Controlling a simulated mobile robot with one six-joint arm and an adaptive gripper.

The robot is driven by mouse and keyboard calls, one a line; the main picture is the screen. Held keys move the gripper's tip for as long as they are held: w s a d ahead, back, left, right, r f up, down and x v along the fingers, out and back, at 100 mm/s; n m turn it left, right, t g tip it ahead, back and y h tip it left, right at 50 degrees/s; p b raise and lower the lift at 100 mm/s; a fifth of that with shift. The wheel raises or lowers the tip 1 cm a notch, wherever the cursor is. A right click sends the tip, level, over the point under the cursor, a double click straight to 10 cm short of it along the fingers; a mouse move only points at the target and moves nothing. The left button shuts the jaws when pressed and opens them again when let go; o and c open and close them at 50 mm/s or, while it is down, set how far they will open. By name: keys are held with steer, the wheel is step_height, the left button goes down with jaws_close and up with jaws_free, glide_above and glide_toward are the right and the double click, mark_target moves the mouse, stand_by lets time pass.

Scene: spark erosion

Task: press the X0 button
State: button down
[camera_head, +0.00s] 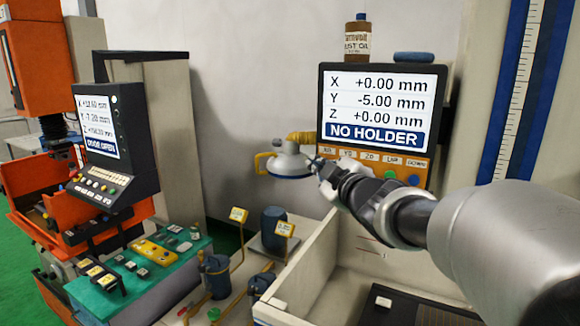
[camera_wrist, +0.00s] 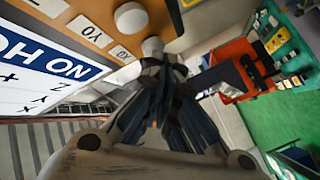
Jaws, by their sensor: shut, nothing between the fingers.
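The control panel (camera_head: 385,105) in the head view has a screen reading X +0.00, Y -5.00, Z +0.00 mm and "NO HOLDER". Below the screen runs an orange-brown strip with labels X0 (camera_head: 327,150), Y0, Z0, UP and DOWN. My gripper (camera_head: 325,168) is shut and empty, with its tip at the strip's left end below the X0 label. In the wrist view my fingertips (camera_wrist: 155,62) meet the end of a pale round button (camera_wrist: 152,45), by the outermost label (camera_wrist: 122,53). Another pale button (camera_wrist: 131,17) is beside it. I cannot tell whether the tip touches the button.
A white lamp-like fixture (camera_head: 287,162) hangs just left of my gripper. A brown oil bottle (camera_head: 357,38) and a blue object (camera_head: 413,57) sit on top of the panel. A pale-walled tank (camera_head: 312,262) lies below. An orange machine (camera_head: 35,60) stands at left.

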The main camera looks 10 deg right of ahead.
steer(key=s+a+b, duration=0.2)
steer(key=s+a, duration=0.1)
steer(key=s, duration=0.2)
steer(key=shift+a+b, duration=0.35)
steer(key=shift+d, duration=0.1)
stand_by(0.5)
steer(key=s+d+f+m+g+h, duration=0.1)
steer(key=s+f+m+g, duration=0.3)
steer(key=s+f, duration=0.45)
steer(key=s+f+m+g+h, duration=0.1)
steer(key=s+f+m+g, duration=0.3)
steer(key=s, duration=0.7)
steer(key=s+d+f+m+g+h, duration=0.1)
steer(key=s+f+m+g, duration=0.25)
steer(key=s+f, duration=0.55)
steer(key=s+f+b, duration=0.2)
steer(key=f+b, duration=0.8)
steer(key=f, duration=0.2)
steer(key=s+f+b, duration=0.3)
steer(key=f+b, duration=0.8)
steer(key=f, duration=0.1)
steer(key=shift+a+g+b, duration=0.15)
steer(key=shift+g+b, duration=0.15)
steer(key=shift+g, duration=0.15)
